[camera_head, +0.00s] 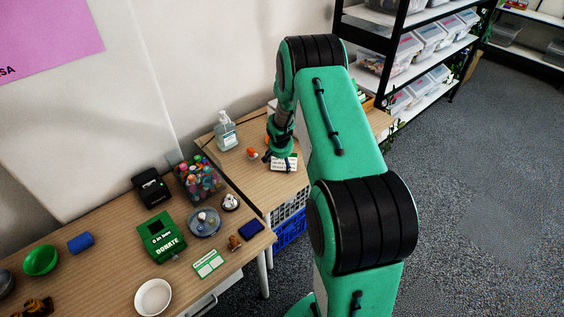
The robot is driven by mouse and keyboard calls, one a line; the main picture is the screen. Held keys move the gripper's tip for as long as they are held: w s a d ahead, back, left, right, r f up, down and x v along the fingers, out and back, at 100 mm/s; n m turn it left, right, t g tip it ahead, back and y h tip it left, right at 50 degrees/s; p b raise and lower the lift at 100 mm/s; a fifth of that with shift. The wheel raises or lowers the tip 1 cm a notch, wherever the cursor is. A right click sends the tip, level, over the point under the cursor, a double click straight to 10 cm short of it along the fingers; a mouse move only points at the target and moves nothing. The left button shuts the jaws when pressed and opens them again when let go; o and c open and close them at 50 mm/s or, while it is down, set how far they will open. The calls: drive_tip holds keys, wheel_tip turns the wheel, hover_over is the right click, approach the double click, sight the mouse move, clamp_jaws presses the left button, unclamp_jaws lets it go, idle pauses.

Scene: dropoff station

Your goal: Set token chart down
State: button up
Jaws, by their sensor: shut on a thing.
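My gripper (279,154) is at the far table, at the end of my green arm, pointing down. It is shut on a white card with dark marks, which looks like the token chart (289,164). The card is at or just above the wooden top; I cannot tell whether it touches it. My gripper hides part of the card, and the fingertips are too small to see clearly. Another card, green and white (208,263), lies flat on the near table.
A sanitizer bottle (225,131) and a small orange-topped item (252,154) stand left of my gripper on the far table (238,166). The near table (110,276) holds a green donation box (161,238), a bin of bottles (200,181) and bowls. Shelves stand behind right.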

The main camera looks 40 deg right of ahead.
idle(0.3)
drive_tip(key=o, duration=1.3)
drive_tip(key=shift+f, duration=0.1)
drive_tip(key=shift+o, duration=0.2)
drive_tip(key=p+v, duration=0.2)
drive_tip(key=v, duration=1)
drive_tip(key=shift+p, duration=0.35)
drive_tip(key=shift+r, duration=0.2)
